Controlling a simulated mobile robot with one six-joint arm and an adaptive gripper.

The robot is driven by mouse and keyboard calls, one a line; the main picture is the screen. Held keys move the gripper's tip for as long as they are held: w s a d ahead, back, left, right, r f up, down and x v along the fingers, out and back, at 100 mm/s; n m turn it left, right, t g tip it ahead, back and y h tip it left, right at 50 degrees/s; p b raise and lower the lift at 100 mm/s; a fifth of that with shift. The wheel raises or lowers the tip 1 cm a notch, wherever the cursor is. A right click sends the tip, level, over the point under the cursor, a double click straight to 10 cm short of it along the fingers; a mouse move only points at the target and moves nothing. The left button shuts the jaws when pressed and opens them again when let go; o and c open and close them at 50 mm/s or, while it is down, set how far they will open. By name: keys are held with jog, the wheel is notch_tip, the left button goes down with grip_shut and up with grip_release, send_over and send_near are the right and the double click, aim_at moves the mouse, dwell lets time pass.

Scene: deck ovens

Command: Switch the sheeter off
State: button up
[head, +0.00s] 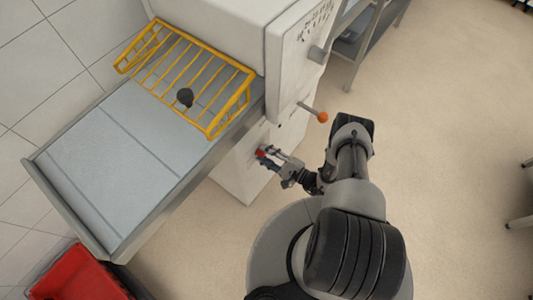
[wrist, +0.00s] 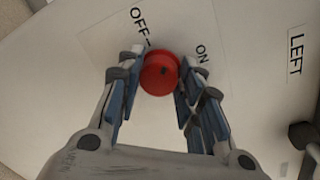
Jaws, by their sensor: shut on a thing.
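The sheeter (head: 238,172) is the white machine with a grey table and a yellow wire guard. Its red round knob (wrist: 159,74) sits on a white panel, and it also shows in the head view (head: 261,152) on the base's side. The word OFF is printed above the knob to the left, with a short tick, and ON above it to the right. A small dark mark shows at the knob's right edge, toward the ON side. My gripper (wrist: 160,78) has its fingers on both sides of the knob and is shut on it.
An orange-tipped lever (head: 322,117) sticks out above my gripper. The sheeter's grey table (head: 120,160) reaches out to the left, with a red crate (head: 75,275) below its end. A LEFT label (wrist: 295,53) and a dark fitting (wrist: 302,135) are right of the knob. Open floor lies right.

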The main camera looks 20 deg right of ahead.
jog(key=n+p, duration=0.1)
jog(key=n, duration=0.3)
jog(key=n+p, duration=0.1)
jog(key=n, duration=0.3)
jog(key=shift+h, duration=0.4)
jog(key=shift+n, duration=0.3)
jog(key=o, duration=1.1)
jog(key=shift+c, duration=0.2)
jog(key=shift+s, duration=0.1)
jog(key=f+v, duration=0.1)
jog(key=v, duration=1)
jog(key=shift+s+d+r, duration=0.2)
jog(key=shift+s+r, duration=0.2)
